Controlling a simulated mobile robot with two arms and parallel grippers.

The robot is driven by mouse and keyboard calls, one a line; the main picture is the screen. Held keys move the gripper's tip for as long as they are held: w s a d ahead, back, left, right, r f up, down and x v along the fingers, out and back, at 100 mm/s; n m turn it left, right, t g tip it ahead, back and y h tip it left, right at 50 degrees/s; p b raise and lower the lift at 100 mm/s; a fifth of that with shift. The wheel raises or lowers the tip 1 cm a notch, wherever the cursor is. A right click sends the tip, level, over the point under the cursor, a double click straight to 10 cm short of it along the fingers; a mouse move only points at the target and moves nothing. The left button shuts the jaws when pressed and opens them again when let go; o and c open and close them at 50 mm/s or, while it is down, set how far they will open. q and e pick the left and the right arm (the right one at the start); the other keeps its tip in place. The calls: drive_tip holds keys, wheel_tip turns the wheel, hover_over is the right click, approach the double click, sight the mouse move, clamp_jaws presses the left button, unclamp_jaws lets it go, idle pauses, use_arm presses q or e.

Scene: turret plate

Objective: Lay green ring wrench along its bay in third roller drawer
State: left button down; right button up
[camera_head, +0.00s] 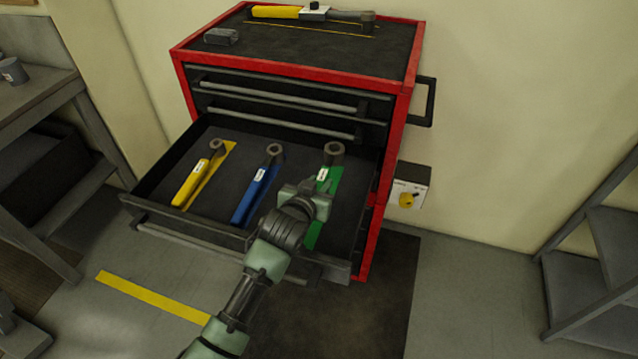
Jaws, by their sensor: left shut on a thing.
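The third roller drawer (150,193) is pulled open. The green ring wrench (334,153) is at the drawer's right side, its ring head toward the back. My left gripper (318,192) is shut on its handle and hides much of it. The green bay strip (314,234) shows beside and below the gripper. The wrench lies over this strip, roughly in line with it. I cannot tell whether it touches the drawer floor. My right gripper is not in view.
A yellow wrench (191,185) and a blue wrench (256,190) lie on their strips to the left in the drawer. The red cabinet (412,60) has closed drawers above. A torque-wrench-like tool (276,12) lies on top. A wall switch box (408,187) is at right.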

use_arm(q)
drive_tip(key=shift+r, duration=0.1)
drive_tip(key=shift+w+f, duration=0.1)
drive_tip(key=shift+f, duration=0.65)
drive_tip(key=shift+s, duration=0.2)
drive_tip(key=c, duration=1.2)
unclamp_jaws()
drive_tip(key=shift+s+f, duration=0.15)
drive_tip(key=shift+f, duration=0.2)
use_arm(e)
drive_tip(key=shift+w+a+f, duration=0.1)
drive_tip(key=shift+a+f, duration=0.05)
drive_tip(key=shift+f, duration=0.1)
use_arm(q)
drive_tip(key=shift+o, duration=0.2)
drive_tip(key=shift+r, duration=0.25)
drive_tip(key=v, duration=0.4)
drive_tip(key=r+b+v, duration=0.1)
drive_tip(key=v, duration=0.7)
drive_tip(key=shift+w+r, duration=0.2)
drive_tip(key=shift+w, duration=0.1)
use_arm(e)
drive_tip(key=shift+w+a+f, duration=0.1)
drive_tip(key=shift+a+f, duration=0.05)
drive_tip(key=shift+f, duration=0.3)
